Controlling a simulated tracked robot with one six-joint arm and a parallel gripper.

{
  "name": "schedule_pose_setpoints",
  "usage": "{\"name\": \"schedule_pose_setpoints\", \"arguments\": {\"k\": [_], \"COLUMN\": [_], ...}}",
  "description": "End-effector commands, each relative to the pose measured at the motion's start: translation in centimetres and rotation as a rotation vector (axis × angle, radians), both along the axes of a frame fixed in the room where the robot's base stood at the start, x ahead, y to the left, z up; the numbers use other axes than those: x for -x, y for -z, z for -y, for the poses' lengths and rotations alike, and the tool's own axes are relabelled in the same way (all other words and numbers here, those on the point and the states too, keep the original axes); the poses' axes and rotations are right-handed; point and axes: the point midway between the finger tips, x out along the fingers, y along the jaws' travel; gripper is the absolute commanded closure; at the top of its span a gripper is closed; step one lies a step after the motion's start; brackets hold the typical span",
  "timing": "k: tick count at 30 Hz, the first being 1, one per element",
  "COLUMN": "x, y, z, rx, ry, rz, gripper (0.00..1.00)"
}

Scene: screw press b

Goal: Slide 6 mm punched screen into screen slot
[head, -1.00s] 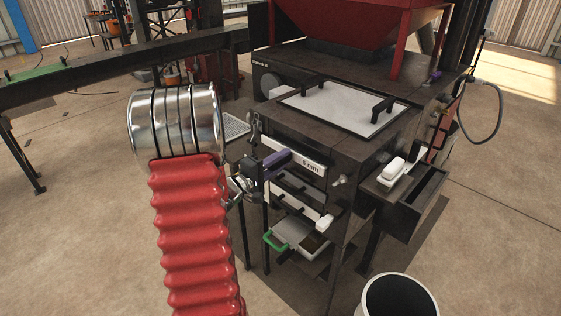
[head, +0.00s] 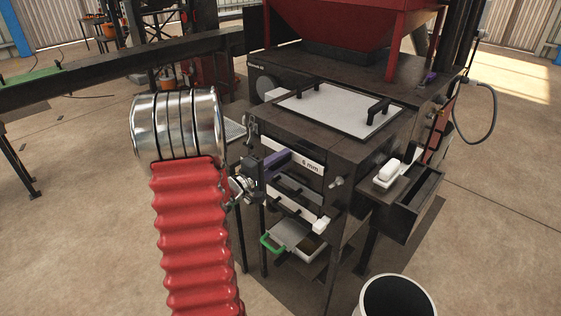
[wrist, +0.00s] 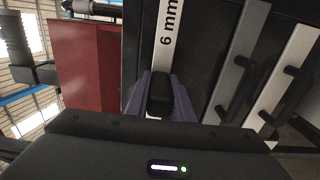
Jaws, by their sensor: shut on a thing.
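The 6 mm punched screen shows only its white front strip, labelled "6 mm" (head: 310,167), in the upper opening of the dark machine front. The strip also shows in the wrist view (wrist: 170,28). Its mesh is hidden inside the machine, in the screen slot. My gripper (wrist: 160,97), with purple fingers, is shut on the screen's black handle at the strip's middle. In the head view my gripper (head: 278,161) meets the strip from the left front. I cannot tell whether the strip is fully seated.
Below are further white-fronted drawers (head: 297,207) with black handles, and a tray with a green handle (head: 271,243). A side shelf holds a white block (head: 389,170). A round bin (head: 397,299) stands at the front right. The floor at left is open.

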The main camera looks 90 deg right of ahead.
Motion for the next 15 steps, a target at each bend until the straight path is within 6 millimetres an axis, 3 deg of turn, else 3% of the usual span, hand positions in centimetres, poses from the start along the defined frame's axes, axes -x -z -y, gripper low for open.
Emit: {"name": "schedule_pose_setpoints", "arguments": {"k": [12, 13, 15], "x": [0.47, 0.46, 0.45], "y": [-0.10, -0.10, -0.09], "z": [0.57, 0.57, 0.56], "rx": [0.002, 0.002, 0.002], "ry": [-0.001, -0.001, -0.001], "rz": [-0.001, -0.001, -0.001], "gripper": [1.00, 0.77, 0.72]}}
